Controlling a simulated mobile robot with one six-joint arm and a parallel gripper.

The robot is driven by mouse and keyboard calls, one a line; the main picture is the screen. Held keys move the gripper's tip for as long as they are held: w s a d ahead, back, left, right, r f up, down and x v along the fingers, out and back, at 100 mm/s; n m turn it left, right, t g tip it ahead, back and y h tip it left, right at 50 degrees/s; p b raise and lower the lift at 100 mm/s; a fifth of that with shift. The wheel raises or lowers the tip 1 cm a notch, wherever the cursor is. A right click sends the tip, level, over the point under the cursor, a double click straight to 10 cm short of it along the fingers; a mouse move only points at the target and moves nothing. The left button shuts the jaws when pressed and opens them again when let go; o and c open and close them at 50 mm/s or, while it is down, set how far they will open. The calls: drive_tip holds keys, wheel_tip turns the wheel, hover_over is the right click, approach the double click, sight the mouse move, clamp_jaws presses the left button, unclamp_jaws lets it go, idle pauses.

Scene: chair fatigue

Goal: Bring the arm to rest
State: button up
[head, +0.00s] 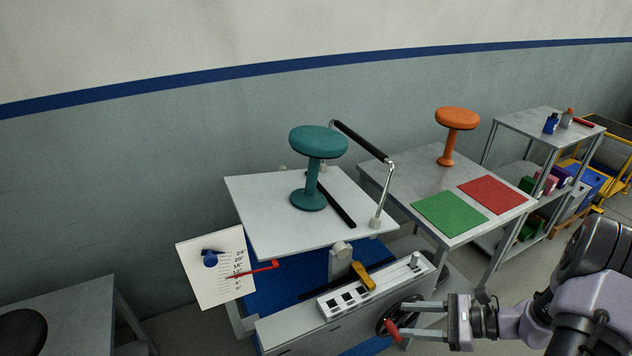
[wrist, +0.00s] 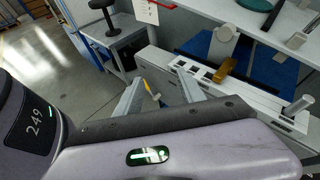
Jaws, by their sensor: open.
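My gripper (head: 402,319) is at the lower right of the head view, its two fingers apart and pointing left. It is in front of the test machine's dark handwheel (head: 384,316), whose red handle (head: 391,329) shows by the lower fingertip. I cannot tell if they touch. In the wrist view my gripper (wrist: 160,80) has its fingers spread, and no held object shows between them. The machine's pale front rail, with a yellow lever (wrist: 224,69), lies beyond the fingers.
An orange stool (head: 457,120) stands on a side table with green (head: 449,213) and red (head: 493,194) mats. A scale board (head: 217,268) is at left.

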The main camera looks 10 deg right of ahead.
drive_tip(key=s+a+r+n+g+h, duration=0.2)
drive_tip(key=s+a+r+n+h, duration=0.1)
drive_tip(key=a+r+n, duration=0.4)
drive_tip(key=s+a+r+n+g+h, duration=0.25)
drive_tip(key=a+r, duration=0.25)
drive_tip(key=r, duration=0.4)
drive_tip(key=s+a+r+n+t+h, duration=0.4)
drive_tip(key=s+a+r+n, duration=0.1)
drive_tip(key=s+r+n, duration=0.3)
drive_tip(key=shift+s+r+h, duration=0.2)
drive_tip(key=shift+s+h, duration=0.15)
drive_tip(key=shift+s, duration=0.55)
